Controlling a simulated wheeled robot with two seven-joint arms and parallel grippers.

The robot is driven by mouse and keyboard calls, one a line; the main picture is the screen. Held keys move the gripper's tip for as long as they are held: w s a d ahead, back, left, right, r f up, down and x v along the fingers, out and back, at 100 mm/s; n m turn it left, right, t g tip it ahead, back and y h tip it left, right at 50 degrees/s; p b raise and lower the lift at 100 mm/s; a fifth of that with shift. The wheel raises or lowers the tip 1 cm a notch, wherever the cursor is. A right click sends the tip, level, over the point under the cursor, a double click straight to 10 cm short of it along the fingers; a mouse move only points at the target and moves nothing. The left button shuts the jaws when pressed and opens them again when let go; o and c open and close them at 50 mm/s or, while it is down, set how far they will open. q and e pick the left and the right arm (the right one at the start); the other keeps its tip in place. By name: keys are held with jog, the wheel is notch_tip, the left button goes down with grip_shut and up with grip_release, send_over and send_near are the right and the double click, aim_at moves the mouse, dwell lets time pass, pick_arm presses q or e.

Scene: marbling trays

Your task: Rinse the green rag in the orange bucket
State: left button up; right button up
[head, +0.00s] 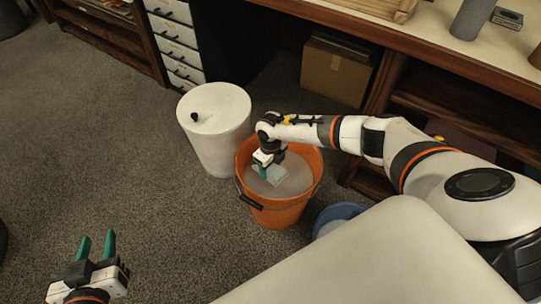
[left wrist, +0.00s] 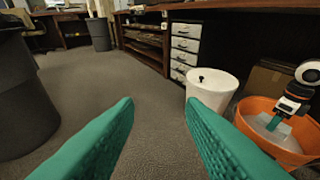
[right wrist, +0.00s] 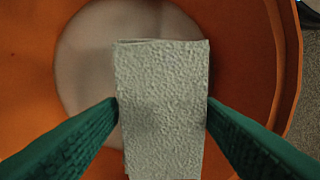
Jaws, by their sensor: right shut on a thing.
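The orange bucket (head: 278,212) stands on the carpet with pale, cloudy liquid (head: 292,184) inside. It also shows in the left wrist view (left wrist: 262,108). My right gripper (head: 264,170) reaches down inside the bucket's rim. It is shut on a pale grey-green rag (right wrist: 162,110), which hangs between its green fingers. In the right wrist view the rag is over the liquid. I cannot tell whether its lower end touches the liquid. My left gripper (head: 97,245) is open and empty above the carpet, at lower left in the head view, well away from the bucket.
A white lidded bin (head: 222,145) stands close to the bucket's left. A blue bucket (head: 338,214) is at its lower right, partly hidden. A cardboard box (head: 338,70) sits under the wooden bench (head: 345,22).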

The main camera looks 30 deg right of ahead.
jog(key=shift+r+p, duration=0.4)
jog(key=shift+r, duration=0.15)
jog(key=shift+r+p, duration=0.4)
jog(key=shift+r, duration=0.05)
jog(key=shift+r+p, duration=0.4)
pick_arm(q)
jog(key=s+a+f+g+y, duration=0.2)
jog(key=s+a+f+g, duration=0.2)
jog(key=s+f+g, duration=0.3)
jog(key=shift+s+f+n+g+p, duration=0.35)
jog(key=shift+s+g, duration=0.55)
jog(key=shift+s, duration=1.1)
pick_arm(e)
jog(key=shift+r, duration=0.45)
pick_arm(q)
jog(key=shift+a, duration=0.1)
pick_arm(e)
jog(key=shift+r, duration=0.1)
